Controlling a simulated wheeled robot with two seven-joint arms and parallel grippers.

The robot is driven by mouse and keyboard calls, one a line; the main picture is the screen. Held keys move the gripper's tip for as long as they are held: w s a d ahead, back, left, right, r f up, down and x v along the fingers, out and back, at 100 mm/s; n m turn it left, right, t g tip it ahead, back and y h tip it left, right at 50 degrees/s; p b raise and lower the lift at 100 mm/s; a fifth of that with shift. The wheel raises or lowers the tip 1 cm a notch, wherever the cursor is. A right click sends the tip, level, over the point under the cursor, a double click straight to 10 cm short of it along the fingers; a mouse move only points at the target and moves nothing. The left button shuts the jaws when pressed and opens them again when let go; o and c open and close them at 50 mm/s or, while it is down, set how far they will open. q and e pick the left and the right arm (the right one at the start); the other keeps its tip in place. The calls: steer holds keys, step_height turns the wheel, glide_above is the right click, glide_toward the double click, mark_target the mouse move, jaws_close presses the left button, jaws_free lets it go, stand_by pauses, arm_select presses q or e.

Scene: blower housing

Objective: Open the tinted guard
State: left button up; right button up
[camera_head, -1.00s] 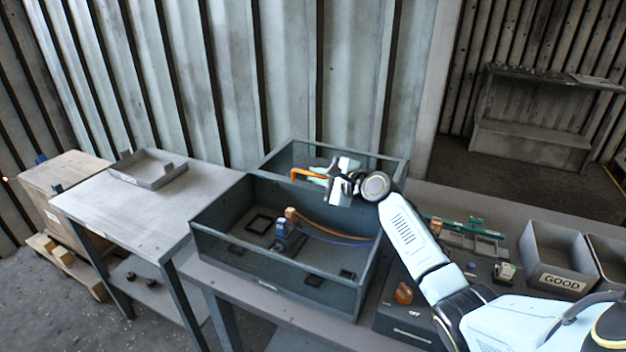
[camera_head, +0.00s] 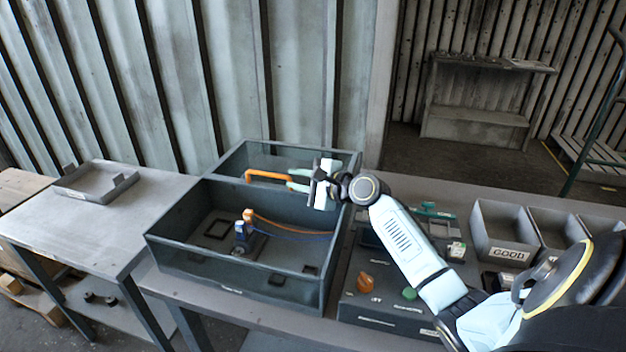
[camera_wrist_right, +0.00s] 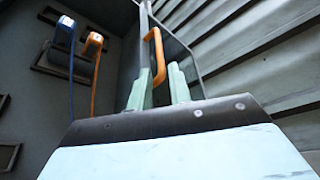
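The blower housing is a dark grey open-topped box (camera_head: 235,272) on the bench. Its tinted guard (camera_head: 290,158) shows as a dark see-through panel at the back of the box. I cannot tell its exact angle. The guard's orange handle (camera_head: 268,175) lies along the panel's near side and also shows in the right wrist view (camera_wrist_right: 157,50). My right gripper (camera_head: 294,180) is at the handle's right end. In the wrist view its two pale green fingers (camera_wrist_right: 160,88) are apart, with the handle's end between or just beyond them. My left gripper is not in view.
Inside the box, a small blue and grey unit (camera_head: 243,238) has orange and blue cables. A control box (camera_head: 385,312) with an orange knob and green button stands right of it. Grey bins (camera_head: 500,235), one labelled GOOD, are farther right. A side table (camera_head: 90,215) holds a tray.

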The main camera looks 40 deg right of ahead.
steer(key=v, duration=0.5)
steer(key=shift+r, duration=0.1)
stand_by(0.4)
